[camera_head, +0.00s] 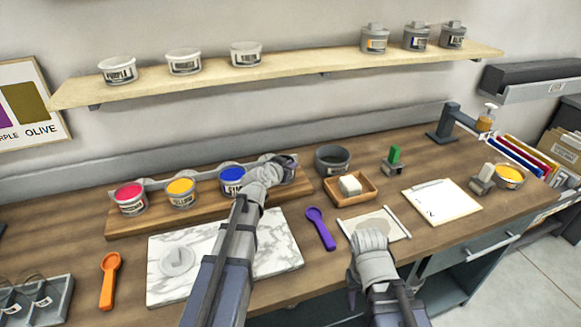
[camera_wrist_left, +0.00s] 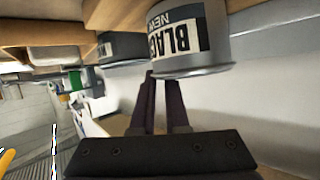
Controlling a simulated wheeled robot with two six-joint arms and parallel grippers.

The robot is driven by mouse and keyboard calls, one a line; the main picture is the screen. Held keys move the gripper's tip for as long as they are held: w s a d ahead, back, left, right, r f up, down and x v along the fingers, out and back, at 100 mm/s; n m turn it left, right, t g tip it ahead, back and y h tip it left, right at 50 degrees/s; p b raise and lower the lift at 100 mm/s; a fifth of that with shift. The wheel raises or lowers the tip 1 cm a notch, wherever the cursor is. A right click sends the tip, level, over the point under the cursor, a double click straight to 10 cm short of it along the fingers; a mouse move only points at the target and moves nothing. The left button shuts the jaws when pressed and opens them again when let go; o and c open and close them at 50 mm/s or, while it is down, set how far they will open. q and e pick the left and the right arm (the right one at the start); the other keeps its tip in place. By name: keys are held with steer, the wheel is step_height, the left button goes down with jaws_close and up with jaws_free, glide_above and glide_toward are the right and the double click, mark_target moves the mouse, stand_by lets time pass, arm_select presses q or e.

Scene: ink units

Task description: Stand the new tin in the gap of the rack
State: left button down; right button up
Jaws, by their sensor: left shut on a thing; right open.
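The new tin (camera_wrist_left: 185,42) has a grey rim and a label reading BLACK and NEW. It fills the top of the left wrist view, which looks upside down. My left gripper (camera_wrist_left: 160,85) is shut on it, with both dark fingers at its rim. In the head view my left gripper (camera_head: 280,165) is at the right end of the rack (camera_head: 112,220) and mostly hides the tin. I cannot tell whether the tin touches the rack. Red (camera_head: 130,198), yellow (camera_head: 181,192) and blue (camera_head: 232,180) tins stand in the rack to the left. My right gripper (camera_head: 375,265) is open over the table's front; its fingers are partly hidden.
A shelf (camera_head: 300,75) with several tins runs above.

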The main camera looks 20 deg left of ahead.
arm_select(q)
steer(key=c, duration=0.9)
jaws_free()
steer(key=shift+f, duration=0.1)
steer(key=shift+r, duration=0.25)
steer(key=p+v, duration=0.5)
steer(key=v, duration=0.7)
steer(key=shift+f, duration=0.1)
